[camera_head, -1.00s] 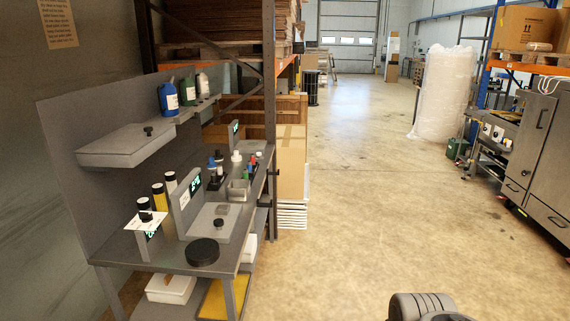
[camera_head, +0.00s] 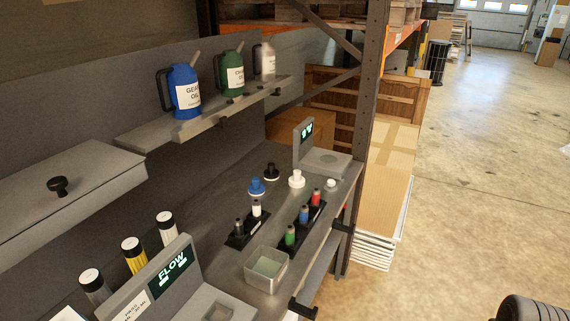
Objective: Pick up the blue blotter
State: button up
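A blue knob-shaped piece with a round base (camera_head: 257,187), which looks like the blue blotter, stands on the grey bench top (camera_head: 205,218) towards the back. A black one of similar shape (camera_head: 271,173) stands just behind it, and a white one (camera_head: 297,180) stands to its right. A small blue-topped bottle (camera_head: 304,214) sits in a black rack in front of them, between a green and a red one. My gripper is not in view; only a dark rounded part of my arm shows at the bottom right corner, far from the bench.
A square open container (camera_head: 267,270) stands near the bench's front edge. A black rack (camera_head: 241,238) holds a black and a white bottle. A device reading FLOW (camera_head: 172,280) is in front. The shelf (camera_head: 205,118) with oil jugs overhangs the back. Floor at right is clear.

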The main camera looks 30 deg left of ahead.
aim_at(256, 188)
jog(key=i, duration=2.3)
jog(key=u, duration=4.55)
jog(key=i, duration=0.5)
jog(key=z, duration=0.05)
